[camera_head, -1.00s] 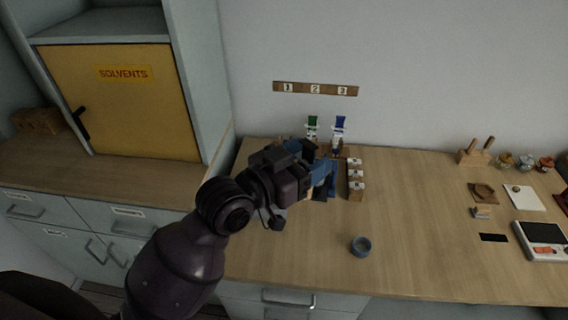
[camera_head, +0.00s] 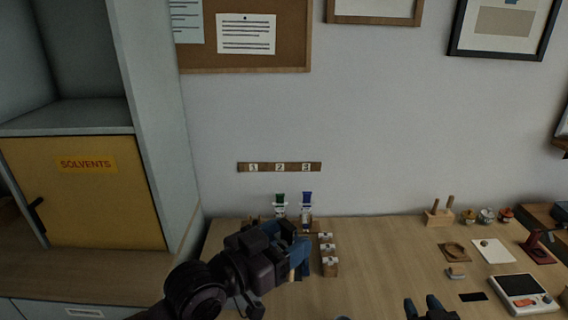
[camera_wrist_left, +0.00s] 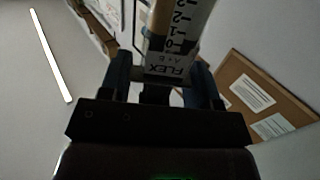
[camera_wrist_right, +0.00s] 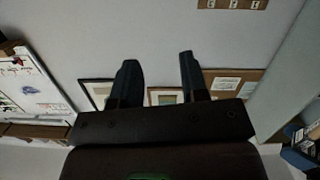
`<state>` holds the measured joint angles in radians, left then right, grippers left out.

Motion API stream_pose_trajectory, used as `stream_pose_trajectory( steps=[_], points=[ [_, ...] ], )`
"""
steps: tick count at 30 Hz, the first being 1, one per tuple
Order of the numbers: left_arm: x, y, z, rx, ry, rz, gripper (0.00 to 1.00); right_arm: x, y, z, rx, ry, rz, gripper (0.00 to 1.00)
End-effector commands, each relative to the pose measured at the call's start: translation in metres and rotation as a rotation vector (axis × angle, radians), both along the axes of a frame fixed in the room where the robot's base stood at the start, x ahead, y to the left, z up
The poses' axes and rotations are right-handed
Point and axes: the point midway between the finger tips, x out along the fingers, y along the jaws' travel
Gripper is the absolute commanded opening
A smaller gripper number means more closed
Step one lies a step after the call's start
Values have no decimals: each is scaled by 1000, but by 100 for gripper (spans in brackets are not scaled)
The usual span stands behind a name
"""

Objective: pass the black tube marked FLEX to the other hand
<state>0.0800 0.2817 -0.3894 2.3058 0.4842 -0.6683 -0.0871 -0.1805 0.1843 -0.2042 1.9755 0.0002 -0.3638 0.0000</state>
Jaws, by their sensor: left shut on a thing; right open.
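My left gripper (camera_head: 300,252) is shut on the FLEX tube, seen close up in the left wrist view (camera_wrist_left: 168,62). In the head view the gripper hides most of the tube. My right gripper (camera_head: 430,306) is at the bottom edge of the head view, well to the right of the left one. Its fingers (camera_wrist_right: 158,80) are apart with nothing between them.
A green-topped tube (camera_head: 280,199) and a blue-topped tube (camera_head: 306,199) stand at the wall under a strip numbered 1, 2, 3 (camera_head: 279,167). A wooden rack with white clips (camera_head: 327,256) is beside my left gripper. A scale (camera_head: 524,292) is at right.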

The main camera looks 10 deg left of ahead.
Motion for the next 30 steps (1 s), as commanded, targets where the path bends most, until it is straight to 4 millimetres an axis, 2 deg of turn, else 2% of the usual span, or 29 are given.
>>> stream_pose_trajectory(
  steps=[1, 6, 15, 22, 30],
  points=[
    [0, 0, 0, 0, 0, 0, 33, 14, 10, 18, -3, -38, 26, 40],
    [0, 0, 0, 0, 0, 0, 33, 49, 43, 69, 0, -139, 105, 40],
    [0, 0, 0, -1, -1, 0, 33, 90, 106, 157, 8, -279, 258, 40],
    [0, 0, 0, -1, -1, 0, 33, 105, 157, 221, 11, -347, 385, 40],
    [0, 0, 0, -1, -1, 0, 33, 108, 216, 287, 1, -381, 540, 40]
  ],
)
